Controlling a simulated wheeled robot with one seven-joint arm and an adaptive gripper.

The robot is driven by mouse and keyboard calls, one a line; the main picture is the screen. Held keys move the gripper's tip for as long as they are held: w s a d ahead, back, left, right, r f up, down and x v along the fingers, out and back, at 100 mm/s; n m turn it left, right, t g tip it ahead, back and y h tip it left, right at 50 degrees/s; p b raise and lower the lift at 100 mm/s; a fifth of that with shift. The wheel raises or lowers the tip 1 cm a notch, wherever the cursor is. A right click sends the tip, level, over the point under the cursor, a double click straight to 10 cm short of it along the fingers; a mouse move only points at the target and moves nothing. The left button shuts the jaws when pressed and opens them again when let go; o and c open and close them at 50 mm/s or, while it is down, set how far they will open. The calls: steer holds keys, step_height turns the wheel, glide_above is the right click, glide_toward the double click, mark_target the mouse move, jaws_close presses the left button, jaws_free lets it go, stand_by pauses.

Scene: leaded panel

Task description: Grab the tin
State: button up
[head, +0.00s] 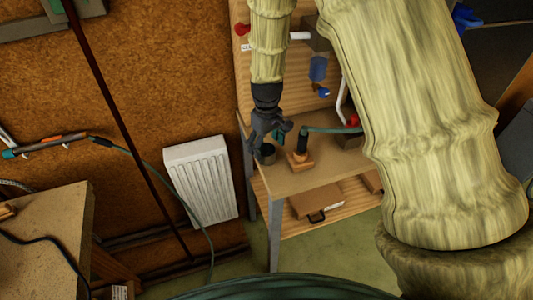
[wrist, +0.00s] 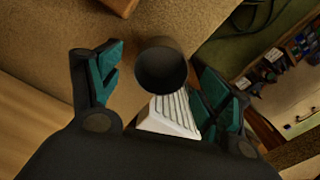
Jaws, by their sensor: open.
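The tin (head: 268,153) is a small dark cylinder near the left edge of the wooden bench shelf (head: 330,177). My gripper (head: 266,139) points down right at it, with its fingers apart. In the wrist view the tin (wrist: 161,66) appears as a dark round shape between the two teal-padded fingers of my gripper (wrist: 157,70). Gaps show between the tin and both fingers. The tin's contents cannot be made out.
A wooden block with a dark-handled corded tool (head: 300,157) stands close to the right of the tin. A white radiator (head: 200,181) is on the wall at left. A wooden box (head: 318,199) sits on the lower shelf. Another table (head: 45,240) stands at lower left.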

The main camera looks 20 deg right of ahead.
mark_target(267, 152)
steer(key=shift+f+p, duration=0.65)
steer(key=shift+f, duration=1.15)
steer(key=shift+s, duration=0.1)
steer(key=c, duration=1.1)
